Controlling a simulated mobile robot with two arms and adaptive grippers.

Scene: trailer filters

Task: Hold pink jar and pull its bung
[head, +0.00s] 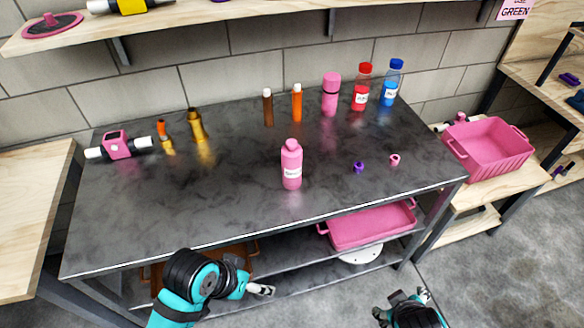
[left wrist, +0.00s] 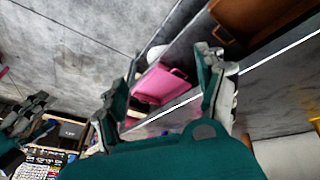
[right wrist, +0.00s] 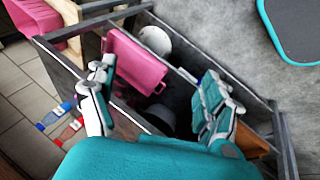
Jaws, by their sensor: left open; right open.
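A pink labelled bottle-shaped jar (head: 291,168) stands upright near the middle of the dark table, with a pink top (head: 292,144). Another pink cylinder (head: 330,100) with a pink cap stands farther back; I cannot tell which one is the pink jar. My left gripper (head: 262,290) is in front of the table's front edge, below the tabletop; it is open and empty in the left wrist view (left wrist: 168,72). My right gripper (head: 424,296) is low at the front right, over the floor; its fingers are open and empty in the right wrist view (right wrist: 156,72).
Red (head: 361,88) and blue (head: 391,84) bottles stand at the back right. Orange and brown vials, a brass piece (head: 197,126) and a pink device (head: 118,146) are also on the table. Small purple (head: 358,167) and pink (head: 394,159) pieces lie right. A pink tray (head: 372,228) sits below.

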